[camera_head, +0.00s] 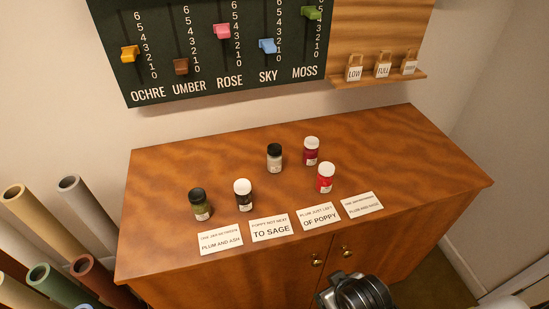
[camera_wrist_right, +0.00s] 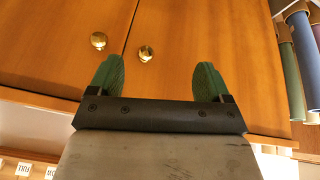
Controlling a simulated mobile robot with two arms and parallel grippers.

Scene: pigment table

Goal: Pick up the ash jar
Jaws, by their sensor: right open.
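A jar with a black lid and pale grey contents (camera_head: 275,158), which looks like the ash jar, stands upright towards the back middle of the wooden cabinet top. Its label is too small to read. My right gripper (camera_wrist_right: 158,78) is open and empty in the right wrist view, facing the cabinet doors. In the head view, a dark part of my arm (camera_head: 356,291) shows at the bottom edge, in front of the cabinet and well away from the jar. My left gripper is not in view.
A plum jar (camera_head: 311,151) and a red jar (camera_head: 325,178) stand right of the grey one. A green jar (camera_head: 201,205) and a dark white-lidded jar (camera_head: 243,193) stand front left. Several cards (camera_head: 271,228) line the cabinet's front edge. Rolls (camera_head: 75,190) stand at left.

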